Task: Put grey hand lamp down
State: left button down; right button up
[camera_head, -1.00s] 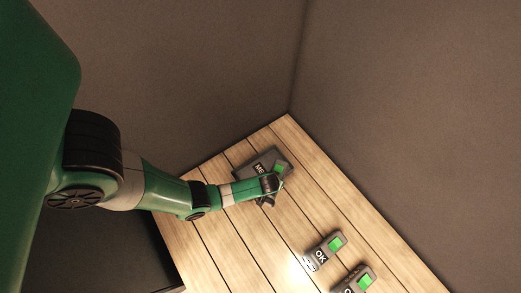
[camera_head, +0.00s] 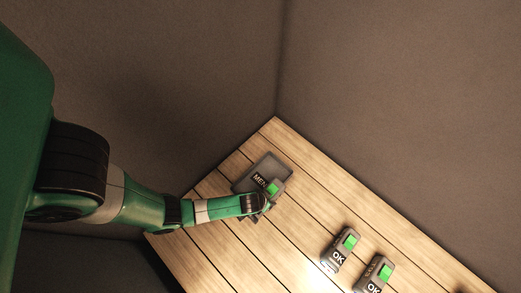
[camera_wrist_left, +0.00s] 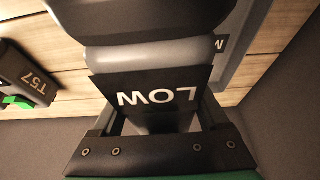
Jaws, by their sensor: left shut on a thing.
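My left gripper (camera_head: 260,205) is low over the wooden table, just in front of a grey plate. In the left wrist view its jaws (camera_wrist_left: 160,125) are shut on a grey lamp (camera_wrist_left: 155,55). The lamp has a dark label reading LOW, upside down in that view, and a dark rounded part beyond it. In the head view the gripper hides most of the lamp. I cannot tell whether the lamp touches the table. My right gripper is not in view.
A dark device marked T57 (camera_wrist_left: 28,80) has a green patch. Two dark devices marked OK (camera_head: 340,250) (camera_head: 373,275) stand to the right. Walls border the table's back. Bare planks lie between.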

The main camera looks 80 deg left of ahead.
pick_arm(q)
jog(key=a+f+b, duration=0.2)
jog(key=a, duration=0.1)
jog(key=a+f+b, duration=0.5)
jog(key=a, duration=0.1)
jog(key=shift+s+f, duration=0.2)
jog(key=shift+a+f, duration=0.1)
jog(key=shift+a, duration=0.2)
jog(key=f+b, duration=0.4)
jog(key=shift+a, duration=0.4)
jog(key=shift+r, duration=0.15)
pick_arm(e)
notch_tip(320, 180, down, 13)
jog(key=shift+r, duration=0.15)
